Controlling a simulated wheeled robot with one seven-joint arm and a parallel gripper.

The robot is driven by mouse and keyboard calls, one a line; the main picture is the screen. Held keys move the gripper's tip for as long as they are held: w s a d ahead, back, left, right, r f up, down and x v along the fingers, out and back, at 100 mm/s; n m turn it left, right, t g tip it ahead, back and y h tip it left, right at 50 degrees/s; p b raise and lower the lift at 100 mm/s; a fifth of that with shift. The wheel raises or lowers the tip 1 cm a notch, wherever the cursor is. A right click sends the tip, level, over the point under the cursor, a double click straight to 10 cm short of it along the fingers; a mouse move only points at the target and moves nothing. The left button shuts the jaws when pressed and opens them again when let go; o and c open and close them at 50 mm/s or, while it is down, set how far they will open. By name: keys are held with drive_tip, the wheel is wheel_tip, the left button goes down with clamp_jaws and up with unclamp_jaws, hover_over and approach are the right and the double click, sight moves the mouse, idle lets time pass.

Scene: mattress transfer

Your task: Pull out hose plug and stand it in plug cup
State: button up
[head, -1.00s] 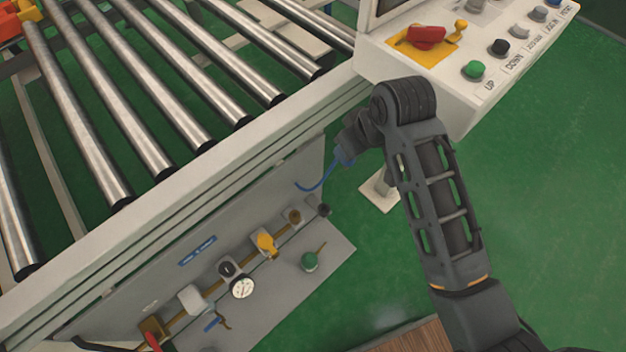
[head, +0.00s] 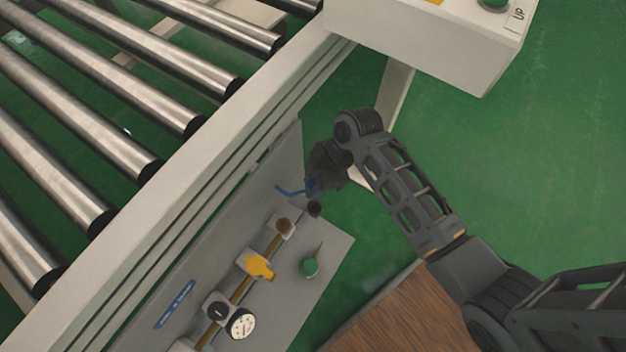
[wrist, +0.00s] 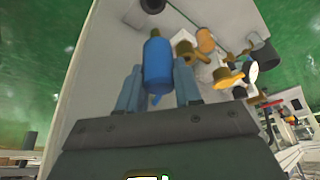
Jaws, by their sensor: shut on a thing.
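In the wrist view a blue cylindrical plug (wrist: 157,66) with a narrower top sits between the two fingers of my gripper (wrist: 158,88), which is shut on it. The plug itself is mostly hidden in the head view.
The roller conveyor's rail (head: 215,165) runs along the left. A white control box (head: 440,45) is above right. Green floor is open at right.

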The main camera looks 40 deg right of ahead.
drive_tip(key=shift+r+p, duration=0.15)
drive_tip(key=shift+p, duration=0.15)
drive_tip(key=shift+f+b, duration=2)
drive_tip(key=shift+f, duration=1)
drive_tip(key=shift+p, duration=0.55)
drive_tip(key=shift+f+b, duration=1.25)
drive_tip(key=shift+f, duration=0.55)
drive_tip(key=o, duration=1.2)
drive_tip(key=shift+p+v, duration=1)
drive_tip(key=shift+v, duration=2.9)
drive_tip(key=shift+s, duration=0.1)
